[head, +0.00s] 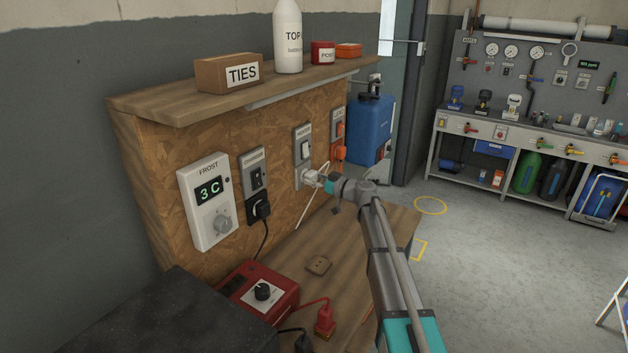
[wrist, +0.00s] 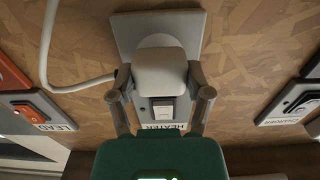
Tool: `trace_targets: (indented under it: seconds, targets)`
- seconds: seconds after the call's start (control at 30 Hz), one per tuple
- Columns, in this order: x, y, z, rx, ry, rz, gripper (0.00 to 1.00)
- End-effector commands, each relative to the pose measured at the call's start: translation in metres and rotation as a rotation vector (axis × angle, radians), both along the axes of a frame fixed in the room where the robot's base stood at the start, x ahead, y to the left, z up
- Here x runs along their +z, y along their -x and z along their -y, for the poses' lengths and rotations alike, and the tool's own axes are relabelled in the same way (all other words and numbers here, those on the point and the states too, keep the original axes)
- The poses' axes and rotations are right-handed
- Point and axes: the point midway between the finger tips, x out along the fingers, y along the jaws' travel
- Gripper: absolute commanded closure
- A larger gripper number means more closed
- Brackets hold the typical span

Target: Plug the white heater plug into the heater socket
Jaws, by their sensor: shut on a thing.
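The white heater plug (wrist: 160,72) is between my gripper's two fingers in the wrist view, with its white cord curving off to the left. My gripper (head: 316,178) is shut on the plug at the wooden board. The heater socket (head: 302,143) is a grey plate with a white switch. The wrist view shows its plate (wrist: 124,32) behind the plug and the HEATER label, upside down. The plug is lined up over the lower part of the plate, at or very close to its face. The socket holes and pins are hidden, so I cannot tell how deep it sits.
A charger socket (head: 254,172) with a black plug (head: 259,207) is to the left, beside the frost thermostat (head: 207,203). The lead socket with an orange plug (head: 338,153) is to the right.

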Motion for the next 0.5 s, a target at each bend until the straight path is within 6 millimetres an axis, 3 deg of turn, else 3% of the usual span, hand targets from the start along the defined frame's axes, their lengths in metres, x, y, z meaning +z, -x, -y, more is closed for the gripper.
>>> trace_targets:
  seconds: [0.5]
  targets:
    - [0.0001,-0.0027,-0.0041,0.000,0.000,0.000,0.77]
